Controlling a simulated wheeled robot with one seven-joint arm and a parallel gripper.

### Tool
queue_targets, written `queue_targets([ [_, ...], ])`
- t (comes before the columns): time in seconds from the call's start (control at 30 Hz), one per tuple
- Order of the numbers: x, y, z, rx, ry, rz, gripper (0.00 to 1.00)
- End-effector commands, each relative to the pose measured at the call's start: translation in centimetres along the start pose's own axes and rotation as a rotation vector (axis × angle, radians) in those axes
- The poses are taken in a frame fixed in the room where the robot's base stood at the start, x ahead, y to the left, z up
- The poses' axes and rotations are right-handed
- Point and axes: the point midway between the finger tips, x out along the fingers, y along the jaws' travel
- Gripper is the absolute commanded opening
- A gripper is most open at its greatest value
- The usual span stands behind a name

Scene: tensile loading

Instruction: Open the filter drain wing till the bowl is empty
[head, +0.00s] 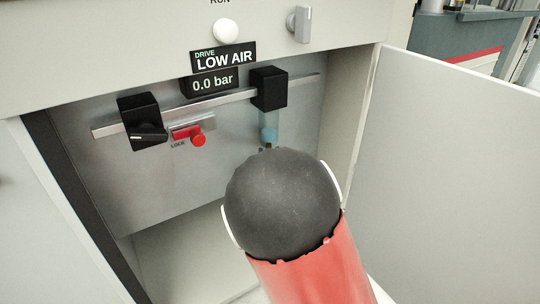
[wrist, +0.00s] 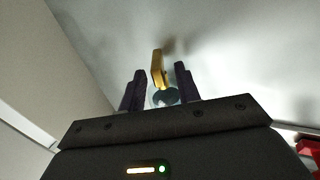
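The filter bowl (head: 269,128) is a small clear bluish cup under a black block (head: 269,88) on the rail. Liquid seems to show in it, but the level is too small to tell. In the wrist view the brass-yellow drain wing (wrist: 157,65) stands between my two dark fingers, with the round glassy bowl (wrist: 165,97) behind it. My gripper (wrist: 159,69) is open, with a gap on both sides of the wing; I see no contact. In the head view my own arm hides the gripper and the wing.
The open cabinet has a door (head: 455,165) swung out to the right. A black regulator block with a knob (head: 148,132) and a red lock valve (head: 197,137) sit left on the rail. The display (head: 212,83) reads 0.0 bar, with LOW AIR (head: 224,59) above.

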Motion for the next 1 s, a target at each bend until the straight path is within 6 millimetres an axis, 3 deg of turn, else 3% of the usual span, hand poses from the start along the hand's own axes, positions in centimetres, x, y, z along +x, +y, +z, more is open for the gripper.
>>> queue_targets([
  [0.17,-0.8,0.0,0.0,0.002,-0.001,0.0,0.33],
  [0.6,-7.3,0.0,0.0,0.001,0.0,0.0,0.33],
  [1.0,-7.8,0.0,0.0,0.0,0.0,0.0,0.33],
])
